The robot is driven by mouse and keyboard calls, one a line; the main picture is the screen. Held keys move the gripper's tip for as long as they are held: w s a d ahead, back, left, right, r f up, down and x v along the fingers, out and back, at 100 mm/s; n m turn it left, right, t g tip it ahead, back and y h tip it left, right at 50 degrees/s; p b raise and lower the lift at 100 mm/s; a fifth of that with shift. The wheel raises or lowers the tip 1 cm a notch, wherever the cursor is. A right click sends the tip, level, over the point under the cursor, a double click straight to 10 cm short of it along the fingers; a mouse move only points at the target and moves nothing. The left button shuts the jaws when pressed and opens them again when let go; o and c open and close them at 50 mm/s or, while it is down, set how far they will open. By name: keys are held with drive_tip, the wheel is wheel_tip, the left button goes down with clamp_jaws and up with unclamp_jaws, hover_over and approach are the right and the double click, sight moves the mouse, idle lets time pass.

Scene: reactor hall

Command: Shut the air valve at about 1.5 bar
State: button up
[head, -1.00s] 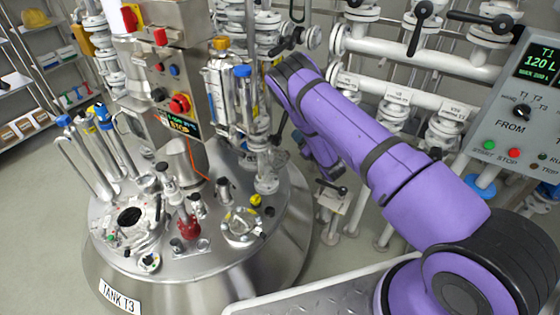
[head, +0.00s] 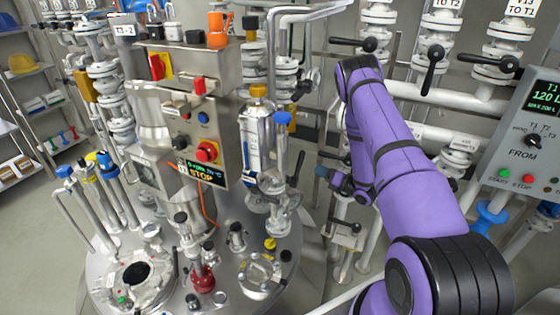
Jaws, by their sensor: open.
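My gripper (head: 336,180), at the end of my purple arm, is in front of the pipes right of the steel tank. It is open, small and partly hidden by my wrist. A small blue part and a dark lever show just left of it; I cannot tell whether it touches them. Below it is a small valve block with a black lever (head: 346,229). No label marks any of these as the air valve, and I cannot make out a pressure gauge reading.
The tank lid (head: 225,292) carries several fittings, including a red one (head: 203,279). A control box with a red knob (head: 207,152) stands above it. White pipes with black-handled valves (head: 432,54) run behind my arm. A grey panel (head: 525,130) stands at the right.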

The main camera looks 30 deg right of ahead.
sight(300, 160)
drive_tip(key=x, duration=1)
drive_tip(key=shift+w+a+r, duration=0.15)
drive_tip(key=shift+w+a, duration=0.1)
drive_tip(key=shift+a, duration=0.1)
drive_tip(key=shift+c, duration=0.4)
clamp_jaws()
